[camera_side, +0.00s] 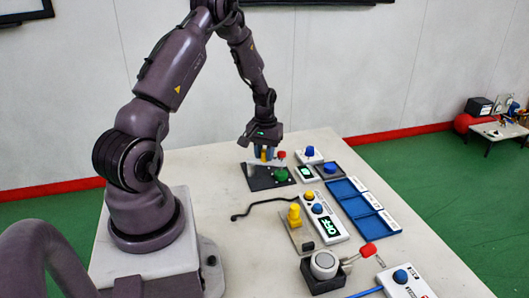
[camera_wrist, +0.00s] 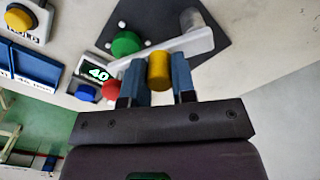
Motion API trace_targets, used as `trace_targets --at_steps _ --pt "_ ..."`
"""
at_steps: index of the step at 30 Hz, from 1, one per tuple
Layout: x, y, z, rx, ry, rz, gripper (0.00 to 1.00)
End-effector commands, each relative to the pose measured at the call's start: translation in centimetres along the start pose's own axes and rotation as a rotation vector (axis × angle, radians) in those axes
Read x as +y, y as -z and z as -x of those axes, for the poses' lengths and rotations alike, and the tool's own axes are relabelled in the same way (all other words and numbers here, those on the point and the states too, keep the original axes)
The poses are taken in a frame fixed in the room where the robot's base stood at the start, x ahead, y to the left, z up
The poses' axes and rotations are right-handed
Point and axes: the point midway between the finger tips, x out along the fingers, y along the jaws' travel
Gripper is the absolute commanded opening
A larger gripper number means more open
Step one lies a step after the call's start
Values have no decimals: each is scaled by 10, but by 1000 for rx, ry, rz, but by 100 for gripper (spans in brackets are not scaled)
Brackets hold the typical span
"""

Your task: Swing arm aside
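The swing arm is a white bar (camera_wrist: 192,42) over a black plate (camera_wrist: 212,24) in the wrist view. It carries a yellow upright peg (camera_wrist: 158,71), with a grey cylinder (camera_wrist: 191,20) near one end. My gripper (camera_wrist: 159,76) has its blue fingers on both sides of the yellow peg, with no clear gap, and seems shut on it. In the side view my gripper (camera_side: 264,153) is low over the black plate (camera_side: 262,182). A green knob (camera_wrist: 126,44) is beside the bar and a red knob (camera_wrist: 110,89) is near its other end. The fingers partly hide the bar.
A small display reading 40 (camera_wrist: 97,74) and a blue button (camera_wrist: 86,93) stand close by. In the side view, blue trays (camera_side: 362,208), a yellow-handled device (camera_side: 294,215) and a round grey-topped unit (camera_side: 324,264) lie nearer. The table's back left is clear.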

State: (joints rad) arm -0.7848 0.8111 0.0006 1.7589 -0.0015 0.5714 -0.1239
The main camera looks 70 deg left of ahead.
Motion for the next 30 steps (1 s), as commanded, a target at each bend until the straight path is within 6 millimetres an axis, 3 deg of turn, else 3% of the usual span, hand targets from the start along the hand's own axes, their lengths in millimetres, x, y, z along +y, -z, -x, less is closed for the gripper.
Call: trace_targets --at_steps 14,30 --pt "0 -3 1 0 1 -67 0" --pt "-1 -21 1 -1 0 -516 0"
